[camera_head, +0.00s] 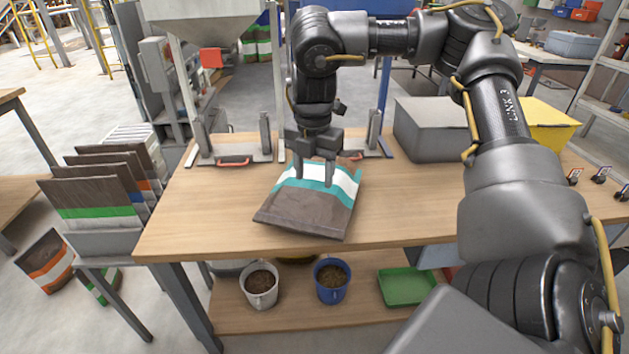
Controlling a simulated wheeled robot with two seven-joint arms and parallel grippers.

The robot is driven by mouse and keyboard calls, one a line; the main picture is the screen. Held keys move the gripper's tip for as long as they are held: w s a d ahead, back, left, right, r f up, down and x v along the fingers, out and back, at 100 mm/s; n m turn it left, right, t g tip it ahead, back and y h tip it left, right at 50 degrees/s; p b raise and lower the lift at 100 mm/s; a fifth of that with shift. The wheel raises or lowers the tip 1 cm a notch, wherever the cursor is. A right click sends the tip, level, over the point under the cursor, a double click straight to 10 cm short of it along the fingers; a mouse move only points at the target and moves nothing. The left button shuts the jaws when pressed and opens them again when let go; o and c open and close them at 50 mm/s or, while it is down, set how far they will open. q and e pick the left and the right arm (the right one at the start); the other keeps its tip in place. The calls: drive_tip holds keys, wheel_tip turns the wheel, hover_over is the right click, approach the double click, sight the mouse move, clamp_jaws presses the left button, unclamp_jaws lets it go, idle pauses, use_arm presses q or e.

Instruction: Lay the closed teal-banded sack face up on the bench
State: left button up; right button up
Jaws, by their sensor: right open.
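The teal-banded sack (305,208) lies flat on the wooden bench (410,205), near its middle. It is brown with a white band edged in teal, and the banded side faces up. Its far end is partly hidden by my right gripper (314,182). The right gripper points down over the sack's banded part with its two fingers apart. I cannot tell whether the fingertips touch the sack. My left gripper is not in view.
A rack (100,243) of brown sacks stands left of the bench. A grey box (432,128) and a yellow bin (548,124) are at the back right. Pellet buckets (332,281) and a green tray (406,286) sit on the lower shelf. The bench's right front is clear.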

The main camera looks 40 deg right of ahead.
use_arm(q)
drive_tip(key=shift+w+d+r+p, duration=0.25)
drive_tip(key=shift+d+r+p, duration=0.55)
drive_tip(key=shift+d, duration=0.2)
use_arm(e)
wheel_tip(320, 180, up, 9)
